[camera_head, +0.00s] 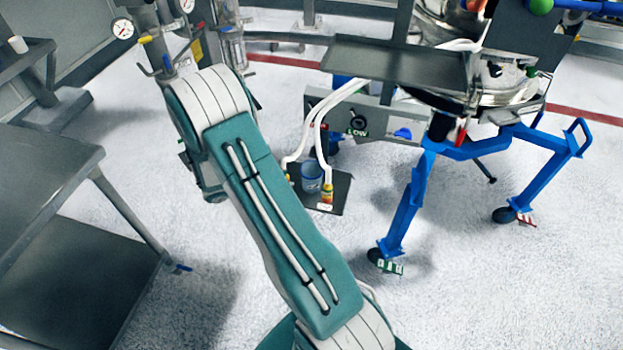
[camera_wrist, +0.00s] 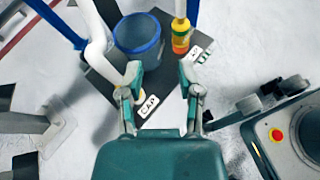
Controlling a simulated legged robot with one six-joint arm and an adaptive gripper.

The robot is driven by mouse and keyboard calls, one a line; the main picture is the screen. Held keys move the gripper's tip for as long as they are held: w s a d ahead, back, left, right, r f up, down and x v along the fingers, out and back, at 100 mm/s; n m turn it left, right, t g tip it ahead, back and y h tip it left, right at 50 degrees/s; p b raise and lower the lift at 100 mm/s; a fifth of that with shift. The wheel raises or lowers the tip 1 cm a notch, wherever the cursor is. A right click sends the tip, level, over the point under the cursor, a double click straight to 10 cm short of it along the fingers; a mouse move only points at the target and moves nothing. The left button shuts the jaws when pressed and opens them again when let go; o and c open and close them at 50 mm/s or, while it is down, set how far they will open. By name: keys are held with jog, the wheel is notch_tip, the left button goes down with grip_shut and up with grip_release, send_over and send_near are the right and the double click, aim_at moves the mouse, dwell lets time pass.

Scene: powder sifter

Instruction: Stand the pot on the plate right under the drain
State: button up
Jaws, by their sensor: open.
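The pot is a blue, see-through bucket (camera_head: 312,177), upright and open at the top; it also shows at the top of the wrist view (camera_wrist: 138,36). It appears to stand on the dark plate (camera_head: 336,190) on the floor, between two white hoses. One hose (camera_wrist: 98,40) comes down left of the pot, the other ends in a yellow and orange fitting (camera_wrist: 181,36) to its right. I cannot tell which is the drain. My gripper (camera_wrist: 159,80) is open and empty, its fingers apart over the plate, near side of the pot. In the head view my arm hides it.
A white CAP label (camera_wrist: 149,105) lies on the plate's near part. The blue-legged sifter stand (camera_head: 405,205) is right of the plate, a grey box (camera_head: 375,120) behind it. A steel table (camera_head: 50,160) stands at left. The white floor in front is open.

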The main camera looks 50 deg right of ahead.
jog(key=shift+n+h, duration=0.3)
jog(key=shift+n, duration=0.2)
jog(key=d+f, duration=0.2)
jog(key=s+d+f, duration=0.1)
jog(key=d+f, duration=0.1)
jog(key=d, duration=0.1)
jog(key=shift+s+d+f, duration=0.1)
jog(key=shift+s+d, duration=0.05)
jog(key=shift+d, duration=0.1)
jog(key=shift+r+x, duration=0.2)
jog(key=shift+x, duration=2.55)
jog(key=shift+r, duration=0.1)
grip_shut()
